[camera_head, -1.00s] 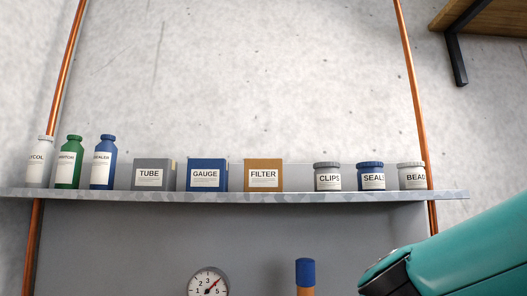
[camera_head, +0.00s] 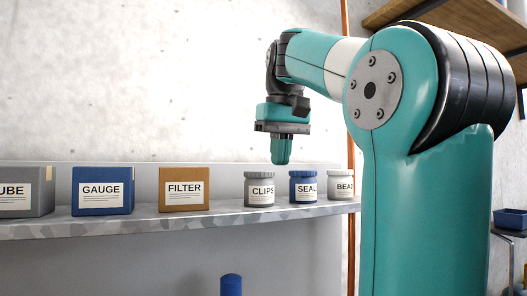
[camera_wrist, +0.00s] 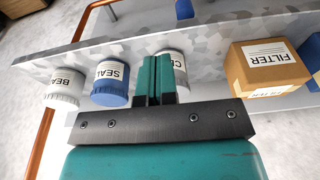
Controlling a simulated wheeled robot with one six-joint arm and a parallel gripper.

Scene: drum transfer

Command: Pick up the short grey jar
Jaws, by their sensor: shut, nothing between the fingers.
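The short grey jar (camera_head: 259,190), labelled CLIPS, stands upright on the shelf between the brown FILTER box and the blue SEALS jar. In the wrist view the grey jar (camera_wrist: 178,65) is partly hidden behind my fingers. My gripper (camera_head: 281,162) is shut and empty, pointing down above and slightly to the right of the grey jar in the head view. In the wrist view the gripper's teal fingers (camera_wrist: 161,78) lie together, in front of the jar's left side. I cannot tell the exact gap between fingertips and jar.
The blue SEALS jar (camera_head: 303,188) stands close right of the grey jar, then the light BEADS jar (camera_head: 341,186). The FILTER box (camera_head: 184,189) and GAUGE box (camera_head: 103,191) stand to the left. A copper pipe (camera_head: 349,240) runs by the shelf's right end. Space above the shelf is clear.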

